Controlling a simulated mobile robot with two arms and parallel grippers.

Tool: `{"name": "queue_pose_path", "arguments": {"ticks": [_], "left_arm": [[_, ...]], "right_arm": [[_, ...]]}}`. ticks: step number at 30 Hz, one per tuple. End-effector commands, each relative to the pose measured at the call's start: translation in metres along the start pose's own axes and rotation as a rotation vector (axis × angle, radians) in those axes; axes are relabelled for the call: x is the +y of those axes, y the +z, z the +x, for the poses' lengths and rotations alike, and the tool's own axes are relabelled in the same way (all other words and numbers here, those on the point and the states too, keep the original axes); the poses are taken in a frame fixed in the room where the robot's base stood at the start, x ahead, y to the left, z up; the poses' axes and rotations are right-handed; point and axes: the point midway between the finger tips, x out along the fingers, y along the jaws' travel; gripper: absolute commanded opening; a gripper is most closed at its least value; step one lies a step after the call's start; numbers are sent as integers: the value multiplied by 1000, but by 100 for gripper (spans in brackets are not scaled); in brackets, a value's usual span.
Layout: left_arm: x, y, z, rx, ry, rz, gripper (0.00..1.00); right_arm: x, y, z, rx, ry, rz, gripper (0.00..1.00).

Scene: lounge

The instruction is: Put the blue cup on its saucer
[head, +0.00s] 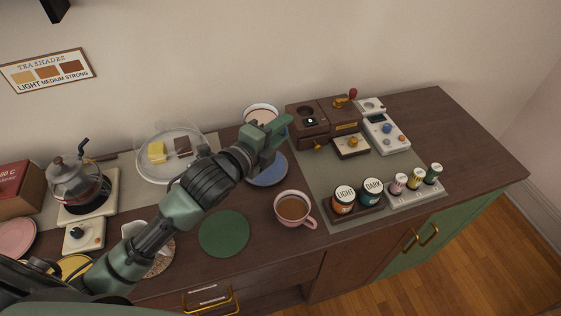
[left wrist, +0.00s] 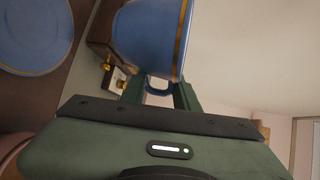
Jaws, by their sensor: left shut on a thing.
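The blue cup (left wrist: 150,38) has a gold rim and shows large in the left wrist view. In the head view the cup (head: 261,113) is partly hidden behind my left gripper (head: 281,130), and a pale brown drink shows inside it. My left gripper is shut on the cup's handle (left wrist: 158,88). The blue saucer (head: 268,172) lies on the counter just in front of the cup, partly covered by my gripper and arm. It also shows, empty, in the left wrist view (left wrist: 36,38). The cup is apart from the saucer. My right gripper is not in view.
A pink cup of coffee (head: 292,208) stands in front of the saucer, beside a green round mat (head: 224,234). A glass-covered plate (head: 150,172) is to the left. A wooden box (head: 308,122) and a jar rack (head: 357,211) are to the right.

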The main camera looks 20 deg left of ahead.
Motion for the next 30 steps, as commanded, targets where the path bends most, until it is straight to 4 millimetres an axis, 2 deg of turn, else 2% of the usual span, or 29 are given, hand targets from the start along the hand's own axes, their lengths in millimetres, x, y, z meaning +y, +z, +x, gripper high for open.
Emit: {"name": "queue_pose_path", "arguments": {"ticks": [1, 3, 9, 16, 24, 30], "left_arm": [[14, -1, 2, 0, 5, -4, 0], [30, -2, 6, 0, 4, -4, 0], [63, -5, 13, 0, 0, -1, 0], [78, -5, 17, 0, 0, 1, 0], [111, -7, 24, 0, -1, 0, 0], [114, -8, 25, 1, -3, 2, 0]], "right_arm": [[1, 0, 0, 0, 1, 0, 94], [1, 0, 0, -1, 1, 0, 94], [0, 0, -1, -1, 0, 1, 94], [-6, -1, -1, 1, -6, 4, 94], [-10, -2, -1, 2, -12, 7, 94], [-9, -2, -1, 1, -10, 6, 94]]}}
